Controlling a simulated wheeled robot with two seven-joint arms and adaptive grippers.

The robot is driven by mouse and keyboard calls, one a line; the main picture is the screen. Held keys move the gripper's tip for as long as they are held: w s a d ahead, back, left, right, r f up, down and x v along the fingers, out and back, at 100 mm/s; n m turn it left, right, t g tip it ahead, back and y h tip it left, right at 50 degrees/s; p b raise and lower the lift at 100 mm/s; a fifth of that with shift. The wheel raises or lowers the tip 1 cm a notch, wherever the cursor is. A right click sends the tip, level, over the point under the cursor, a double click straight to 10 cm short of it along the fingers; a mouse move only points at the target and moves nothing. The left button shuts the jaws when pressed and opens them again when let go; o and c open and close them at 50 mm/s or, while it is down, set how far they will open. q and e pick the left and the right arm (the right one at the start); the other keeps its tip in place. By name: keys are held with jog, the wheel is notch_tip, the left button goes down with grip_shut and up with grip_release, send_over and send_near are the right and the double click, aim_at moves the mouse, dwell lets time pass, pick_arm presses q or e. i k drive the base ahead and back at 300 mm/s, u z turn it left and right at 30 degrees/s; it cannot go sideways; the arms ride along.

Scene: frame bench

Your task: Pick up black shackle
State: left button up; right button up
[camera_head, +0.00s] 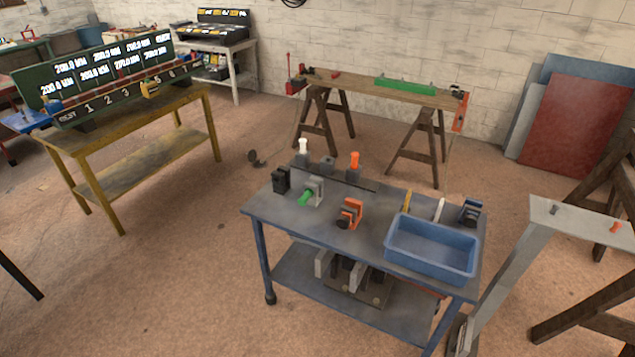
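Several small pieces of hardware stand on the blue-grey bench (300,222). A black upright piece (281,180) is at its left end. Beside it is a grey C-shaped piece (319,187) with a green pin. An orange C-shaped piece (356,207) with a dark round end stands near the middle. A dark piece with blue (470,211) is at the right, behind the tray. I cannot tell for sure which is the black shackle; the black upright piece is the most fully black. Neither of my grippers is in view.
A blue tray (432,264) fills the bench's right front. White-topped (303,146) and orange-topped (354,160) pieces stand at the back edge. A grey beam (580,215) is at the right. A sawhorse plank (360,86) stands behind; floor (170,270) at the left is clear.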

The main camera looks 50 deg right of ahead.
aim_at(280, 183)
jog(key=z, duration=0.8)
jog(key=i, duration=0.45)
